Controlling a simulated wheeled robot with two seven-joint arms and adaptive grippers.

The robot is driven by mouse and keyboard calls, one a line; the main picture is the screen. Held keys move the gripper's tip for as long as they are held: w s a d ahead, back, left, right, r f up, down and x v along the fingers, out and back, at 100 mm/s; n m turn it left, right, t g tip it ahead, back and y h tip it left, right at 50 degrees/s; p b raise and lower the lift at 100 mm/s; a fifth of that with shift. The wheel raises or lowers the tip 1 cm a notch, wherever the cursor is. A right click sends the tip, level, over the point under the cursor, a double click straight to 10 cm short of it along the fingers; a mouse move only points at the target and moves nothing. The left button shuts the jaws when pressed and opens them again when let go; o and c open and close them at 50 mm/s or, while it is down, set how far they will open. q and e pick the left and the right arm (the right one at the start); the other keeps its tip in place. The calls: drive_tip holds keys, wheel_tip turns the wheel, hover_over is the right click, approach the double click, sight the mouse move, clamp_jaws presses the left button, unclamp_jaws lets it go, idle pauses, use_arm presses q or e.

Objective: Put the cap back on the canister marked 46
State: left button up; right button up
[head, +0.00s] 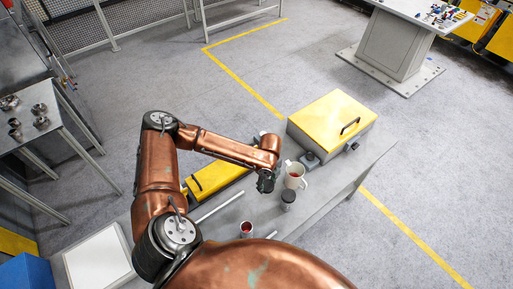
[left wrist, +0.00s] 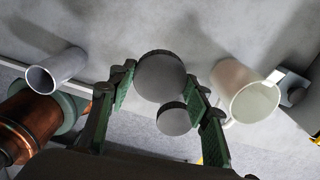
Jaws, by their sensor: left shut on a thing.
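My left gripper (head: 266,185) hangs over the bench in the head view. In the left wrist view its green-padded fingers (left wrist: 159,80) are closed on a round grey cap (left wrist: 160,75) with a dark ridged rim. A smaller grey disc with a dark rim, the top of a dark capped canister (left wrist: 173,118), shows just below the held cap; in the head view this canister (head: 288,202) stands right of the gripper. An open canister (head: 246,229) stands upright nearer me, and a grey open cylinder (left wrist: 55,70) shows at left in the wrist view. I cannot read any number. My right gripper is out of view.
A pale mug (head: 295,177) stands close right of the gripper, also in the wrist view (left wrist: 252,103). A yellow-lidded case (head: 330,120) is behind it. A yellow item (head: 217,178) and a metal rod (head: 218,208) lie left. The bench's right end is clear.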

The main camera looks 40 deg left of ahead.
use_arm(q)
drive_tip(key=d+r+n+b, duration=0.9)
drive_tip(key=r+n, duration=0.3)
drive_tip(key=n, duration=0.8)
drive_tip(key=shift+d+b, duration=0.3)
drive_tip(key=shift+b, duration=0.15)
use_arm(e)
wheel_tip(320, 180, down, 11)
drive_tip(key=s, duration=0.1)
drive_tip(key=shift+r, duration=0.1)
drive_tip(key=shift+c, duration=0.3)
